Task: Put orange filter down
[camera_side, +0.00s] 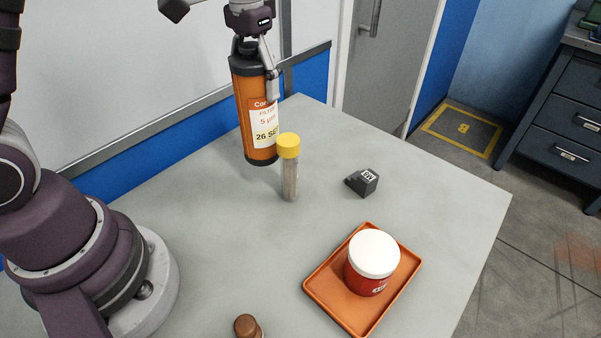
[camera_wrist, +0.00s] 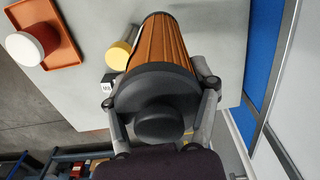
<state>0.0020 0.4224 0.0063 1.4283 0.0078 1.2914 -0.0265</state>
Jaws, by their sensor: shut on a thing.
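The orange filter (camera_side: 242,104) is a tall ribbed cylinder with black end caps and a white label. It hangs upright below my gripper (camera_side: 259,68), near the back of the grey table. My gripper is shut around its black top cap, with one finger on each side. In the wrist view the filter (camera_wrist: 167,48) points away from the camera, between the two fingers of my gripper (camera_wrist: 163,105). I cannot tell for sure whether its bottom touches the table.
A yellow-capped tube (camera_side: 289,175) stands close beside the filter. A small dark block (camera_side: 363,182) lies to its right. An orange tray (camera_side: 328,296) holds a red jar with a white lid (camera_side: 374,253). A brown-topped item (camera_side: 246,326) is at the front. The table (camera_side: 210,215) is clear left of the tube.

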